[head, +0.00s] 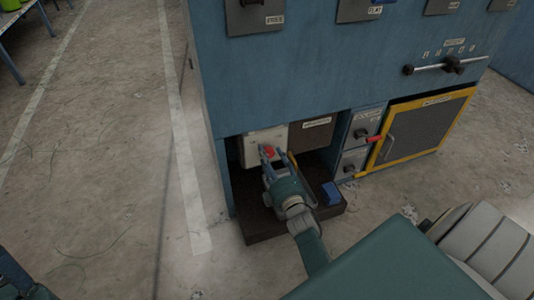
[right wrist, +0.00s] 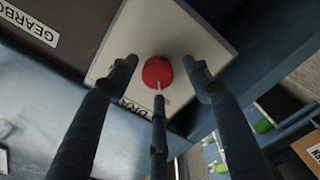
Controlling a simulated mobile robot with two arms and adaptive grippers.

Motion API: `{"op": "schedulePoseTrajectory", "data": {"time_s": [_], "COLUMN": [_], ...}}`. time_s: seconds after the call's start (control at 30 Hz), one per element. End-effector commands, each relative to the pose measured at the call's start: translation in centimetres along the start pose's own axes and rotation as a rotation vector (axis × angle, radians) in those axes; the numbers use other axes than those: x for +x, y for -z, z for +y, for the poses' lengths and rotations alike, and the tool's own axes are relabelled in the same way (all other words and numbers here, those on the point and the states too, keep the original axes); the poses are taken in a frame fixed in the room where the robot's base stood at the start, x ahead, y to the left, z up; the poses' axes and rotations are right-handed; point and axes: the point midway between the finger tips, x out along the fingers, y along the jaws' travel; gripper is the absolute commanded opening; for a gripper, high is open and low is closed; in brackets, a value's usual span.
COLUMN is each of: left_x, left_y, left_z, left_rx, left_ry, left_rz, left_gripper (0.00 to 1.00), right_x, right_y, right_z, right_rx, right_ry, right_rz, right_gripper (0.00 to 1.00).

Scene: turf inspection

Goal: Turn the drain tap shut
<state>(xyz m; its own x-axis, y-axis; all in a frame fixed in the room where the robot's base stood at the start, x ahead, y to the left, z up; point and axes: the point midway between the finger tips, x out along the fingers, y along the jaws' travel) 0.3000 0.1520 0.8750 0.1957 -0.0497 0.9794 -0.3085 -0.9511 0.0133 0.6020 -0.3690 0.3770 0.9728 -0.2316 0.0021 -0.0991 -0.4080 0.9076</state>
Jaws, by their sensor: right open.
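A round red knob (right wrist: 157,72) with a pale pointer mark sits on a light plate (right wrist: 197,38) in the right wrist view. A partly covered label lies under it; I cannot read it fully or confirm it as the drain tap. In the head view the red knob (head: 267,150) shows on the pale box (head: 264,136), low in the blue machine. My right gripper (head: 272,155) is open before it. In the right wrist view its three fingers (right wrist: 159,85) spread around the knob; I cannot tell whether they touch it.
A dark tray (head: 262,229) on the floor holds a blue block (head: 332,193). A brown box labelled gearbox (right wrist: 38,28) adjoins the plate. Right of it are grey panels, a red handle (head: 374,139) and a yellow-framed door (head: 430,125). Floor at left is clear.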

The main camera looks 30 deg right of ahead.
Motion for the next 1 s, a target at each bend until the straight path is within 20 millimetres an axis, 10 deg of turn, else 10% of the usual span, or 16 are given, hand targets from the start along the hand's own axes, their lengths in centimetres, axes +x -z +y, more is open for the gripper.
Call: {"op": "schedulePoseTrajectory", "data": {"time_s": [0.4, 1.0], "left_x": [-0.1, -0.1], "left_y": [-0.1, -0.1], "left_z": [0.1, 0.1], "left_rx": [-0.001, -0.002], "left_ry": [-0.002, -0.002], "left_rz": [-0.003, -0.003], "left_gripper": [0.40, 0.40], "right_x": [-8.4, -9.8], "right_y": [0.3, 0.3], "right_z": [-0.1, 0.0], "right_rx": [0.001, 0.001], "right_ry": [0.001, 0.000], "right_rz": [0.003, 0.005], "right_gripper": [0.49, 0.49]}}
